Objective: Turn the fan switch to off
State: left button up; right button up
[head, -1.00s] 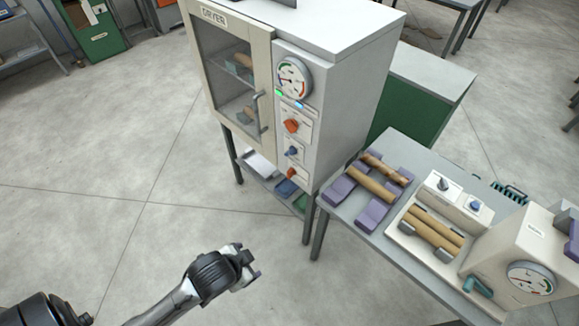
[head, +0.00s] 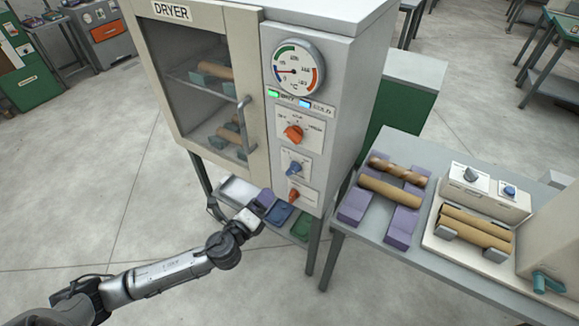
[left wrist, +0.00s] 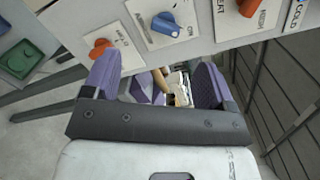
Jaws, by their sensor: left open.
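The dryer (head: 330,130) carries a column of knobs on its front panel: a large orange knob (head: 294,133), a blue knob (head: 294,168) and a small orange knob (head: 294,196). Their labels are too small to tell surely which is the fan switch. My left gripper (head: 256,207) is low in front of the dryer, below and left of the small orange knob, apart from it. In the left wrist view its purple fingers (left wrist: 155,78) are open and empty. The small orange knob (left wrist: 101,47) and the blue knob (left wrist: 164,22) lie beyond the fingers there.
The dryer door with its handle (head: 244,125) is left of the panel. A shelf with blue (head: 279,213) and green (head: 302,226) trays lies under the dryer. A table (head: 345,225) with wooden rolls stands right.

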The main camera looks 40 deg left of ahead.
aim_at(290, 172)
pick_arm(q)
jog(key=w+m, duration=0.1)
jog(key=w, duration=0.5)
jog(key=w+m+h, duration=0.1)
jog(key=w, duration=0.6)
jog(key=shift+a+b, duration=0.2)
jog(key=shift+b, duration=0.2)
jog(key=shift+w, duration=0.45)
pick_arm(e)
jog(key=shift+w+d+f, duration=0.15)
jog(key=shift+d+f, duration=0.3)
jog(key=shift+d, duration=0.15)
pick_arm(q)
jog(key=shift+c, duration=0.2)
jog(key=c, duration=0.9)
